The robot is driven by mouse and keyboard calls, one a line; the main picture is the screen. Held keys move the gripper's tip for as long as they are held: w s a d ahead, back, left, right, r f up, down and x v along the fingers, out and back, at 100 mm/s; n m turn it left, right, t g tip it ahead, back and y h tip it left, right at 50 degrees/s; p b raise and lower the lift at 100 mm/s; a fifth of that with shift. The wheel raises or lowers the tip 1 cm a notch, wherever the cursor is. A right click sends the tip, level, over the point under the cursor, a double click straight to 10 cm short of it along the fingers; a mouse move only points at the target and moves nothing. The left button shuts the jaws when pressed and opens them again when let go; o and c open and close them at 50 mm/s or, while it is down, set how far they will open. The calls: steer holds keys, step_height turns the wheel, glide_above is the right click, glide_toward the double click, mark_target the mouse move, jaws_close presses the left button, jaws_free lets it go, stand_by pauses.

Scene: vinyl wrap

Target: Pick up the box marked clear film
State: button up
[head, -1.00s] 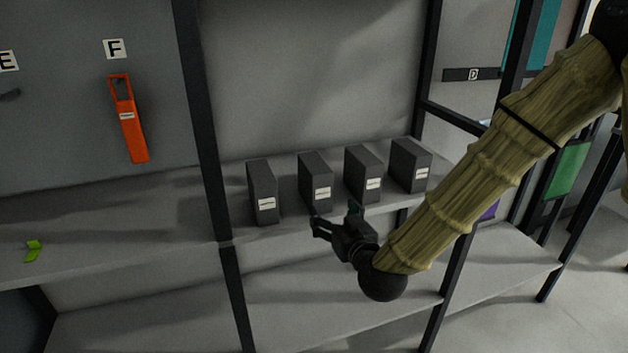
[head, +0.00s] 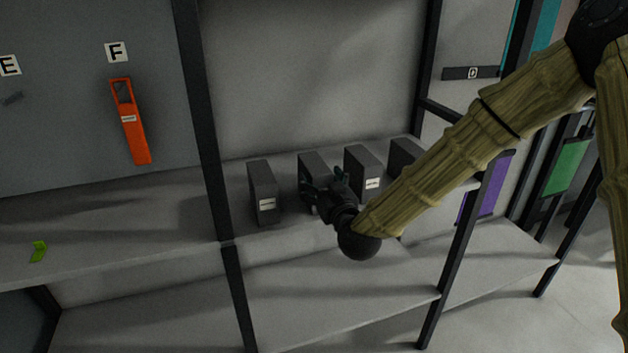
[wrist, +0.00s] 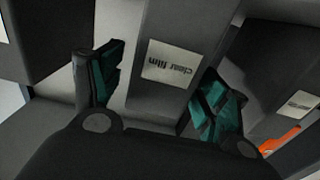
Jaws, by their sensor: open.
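The box marked clear film (wrist: 188,30) is a dark grey upright box with a white label, upside down in the wrist view. In the head view it is the second box from the left (head: 314,166) on the shelf, its label hidden behind my gripper (head: 325,182). My gripper is open, with dark fingers and green pads. In the wrist view its fingertips (wrist: 160,78) lie on either side of the box's lower front, with a gap visible at the left. Whether either finger touches the box cannot be told.
Similar grey boxes stand at the left (head: 263,190) and right (head: 362,170), with narrow gaps between. A further box (head: 403,157) is partly behind my arm. Dark posts (head: 205,130) frame the shelf (head: 235,225). An orange tool (head: 131,122) hangs at left.

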steer(key=shift+p+x, duration=0.5)
steer(key=shift+x, duration=1.25)
steer(key=shift+f, duration=0.15)
steer(key=c, duration=1.2)
